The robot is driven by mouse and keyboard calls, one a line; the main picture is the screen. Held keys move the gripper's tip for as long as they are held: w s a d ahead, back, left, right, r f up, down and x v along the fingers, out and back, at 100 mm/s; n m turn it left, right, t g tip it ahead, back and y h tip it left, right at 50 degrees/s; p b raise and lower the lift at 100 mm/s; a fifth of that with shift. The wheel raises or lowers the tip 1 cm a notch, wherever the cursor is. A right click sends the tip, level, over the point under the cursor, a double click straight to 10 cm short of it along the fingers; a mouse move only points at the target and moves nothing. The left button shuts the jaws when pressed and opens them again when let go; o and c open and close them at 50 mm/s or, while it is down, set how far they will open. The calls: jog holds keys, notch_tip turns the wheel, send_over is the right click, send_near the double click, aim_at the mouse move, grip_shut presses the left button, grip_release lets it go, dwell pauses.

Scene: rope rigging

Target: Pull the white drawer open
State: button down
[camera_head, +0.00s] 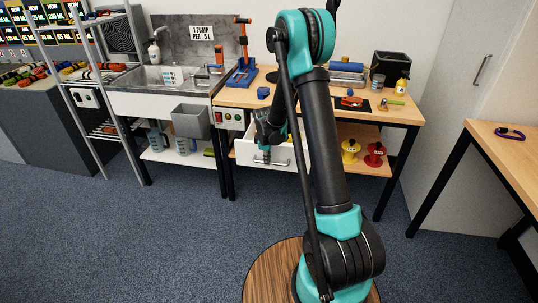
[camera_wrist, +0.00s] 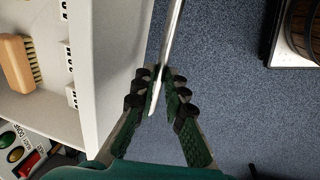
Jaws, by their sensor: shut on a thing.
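The white drawer (camera_head: 292,158) hangs under the wooden workbench, and its front stands out from the bench. Its metal bar handle (camera_head: 278,163) runs across the front. In the wrist view the drawer front (camera_wrist: 112,50) is the pale panel left of my fingers, and the handle (camera_wrist: 173,40) passes between them. My gripper (camera_wrist: 158,88) is shut on the handle, with dark ribbed pads on both sides of the bar. In the head view my gripper (camera_head: 264,154) reaches down at the drawer's left part, and my arm hides some of the drawer's right side.
A wooden brush (camera_wrist: 18,62) lies behind the drawer front, seemingly inside the drawer. A button box (camera_head: 229,119) is at the bench's left. Yellow (camera_head: 350,151) and red spools (camera_head: 374,154) stand on the lower shelf at right. Blue carpet (camera_head: 180,230) before the drawer is clear.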

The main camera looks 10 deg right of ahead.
jog(key=shift+s+a, duration=0.2)
jog(key=shift+s, duration=0.35)
jog(key=shift+s+a, duration=0.2)
jog(key=shift+s, duration=0.35)
jog(key=c, duration=1.6)
grip_release()
jog(key=shift+o, duration=0.2)
notch_tip(320, 180, up, 12)
jog(key=s, duration=0.2)
jog(key=shift+a, duration=0.35)
jog(key=shift+s+f, duration=0.1)
jog(key=s+d+m, duration=0.3)
jog(key=s+m, duration=0.1)
jog(key=s, duration=0.5)
jog(key=s+d+m+t, duration=0.1)
jog(key=s+d+m, duration=0.2)
jog(key=s, duration=0.7)
jog(key=s+d+m+t, duration=0.1)
jog(key=s+d+m, duration=0.3)
jog(key=s+m, duration=0.3)
jog(key=shift+s+r+y, duration=0.3)
jog(key=shift+s+r, duration=0.05)
jog(key=shift+s, duration=0.85)
